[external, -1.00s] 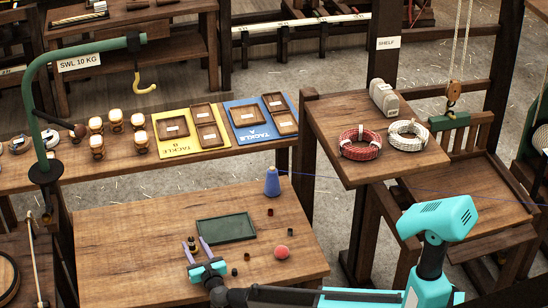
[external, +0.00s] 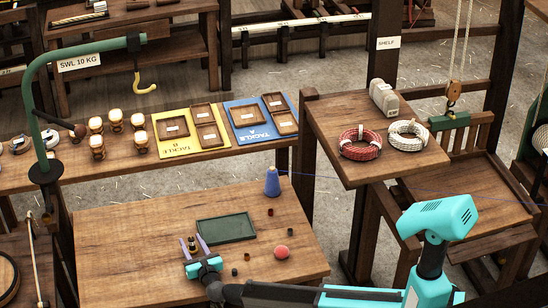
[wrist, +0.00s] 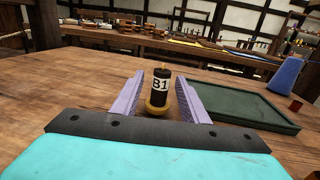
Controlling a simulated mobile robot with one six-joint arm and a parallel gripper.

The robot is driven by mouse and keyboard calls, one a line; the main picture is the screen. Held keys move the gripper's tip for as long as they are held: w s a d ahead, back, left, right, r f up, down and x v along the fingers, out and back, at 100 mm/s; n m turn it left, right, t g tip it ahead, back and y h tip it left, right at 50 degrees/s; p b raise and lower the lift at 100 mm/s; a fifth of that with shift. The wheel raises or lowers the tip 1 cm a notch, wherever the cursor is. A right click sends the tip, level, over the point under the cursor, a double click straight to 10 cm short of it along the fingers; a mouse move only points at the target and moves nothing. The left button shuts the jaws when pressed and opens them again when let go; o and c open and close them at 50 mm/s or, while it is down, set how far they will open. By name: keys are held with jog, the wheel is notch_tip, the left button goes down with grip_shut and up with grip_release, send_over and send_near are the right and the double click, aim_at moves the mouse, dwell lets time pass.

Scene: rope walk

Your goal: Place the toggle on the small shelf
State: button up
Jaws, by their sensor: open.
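A dark upright cylinder with a white B1 label (wrist: 160,90) and a brass-coloured ring at its foot stands on the front table; I take it for the toggle. In the external view it is a small dark piece (external: 192,243). My gripper (external: 193,240) is open just above the tabletop, with its two lilac fingers on either side of the cylinder. In the wrist view the fingers (wrist: 163,88) flank it with a gap on each side. The small shelf (external: 350,172) stands raised at the right, near a SHELF sign (external: 388,43).
A green tray (external: 226,228) lies right of the gripper. A blue cone (external: 272,182), a red ball (external: 282,252) and several small dark pieces are on the table. The shelf bears a red rope coil (external: 360,142), a white coil (external: 407,135) and a grey block (external: 384,97); its front is clear.

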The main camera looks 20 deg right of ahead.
jog(key=shift+w+a, duration=0.15)
jog(key=shift+w, duration=0.85)
jog(key=shift+w+a, duration=0.1)
jog(key=shift+w, duration=0.85)
grip_shut()
jog(key=shift+r, duration=0.15)
jog(key=shift+r, duration=0.9)
jog(key=shift+s+d+r, duration=0.15)
jog(key=shift+r, duration=0.25)
jog(key=shift+s+d+r, duration=0.1)
jog(key=shift+s+r, duration=0.05)
jog(key=shift+r, duration=0.2)
jog(key=s+d, duration=0.3)
jog(key=s+d+r, duration=0.1)
jog(key=s+d, duration=0.6)
jog(key=s, duration=0.1)
jog(key=shift+s+d+r+b, duration=0.1)
jog(key=shift+d+r+b, duration=0.1)
jog(key=shift+b, duration=0.15)
